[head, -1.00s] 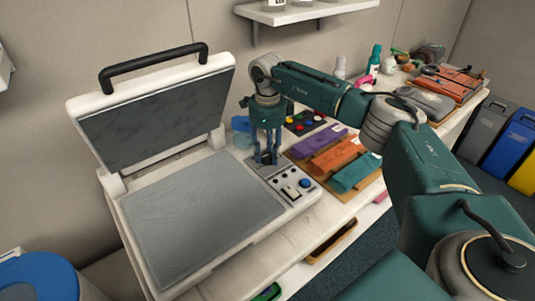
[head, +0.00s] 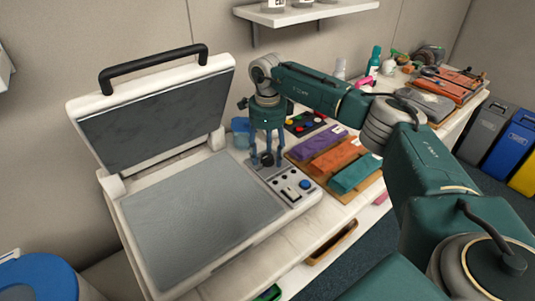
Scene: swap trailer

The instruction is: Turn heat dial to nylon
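The heat press (head: 291,206) stands open on the table, with its upper plate raised and its grey lower plate (head: 200,212) bare. Its control panel (head: 303,200) at the right front corner has a blue button (head: 305,184), dark switches and a small display. A dark round knob (head: 267,159), apparently the heat dial, is at the panel's rear end. My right gripper (head: 267,161) points down over it with its fingers apart, one on each side. I cannot tell whether they touch it. The dial's markings are too small to read. My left gripper is out of view.
Purple, orange and teal folded cloths (head: 356,173) lie on a board right of the panel. A tray of coloured pieces (head: 305,123) and a blue cup (head: 241,131) are behind the gripper. A wall shelf (head: 305,13) hangs above. Bins stand at far right.

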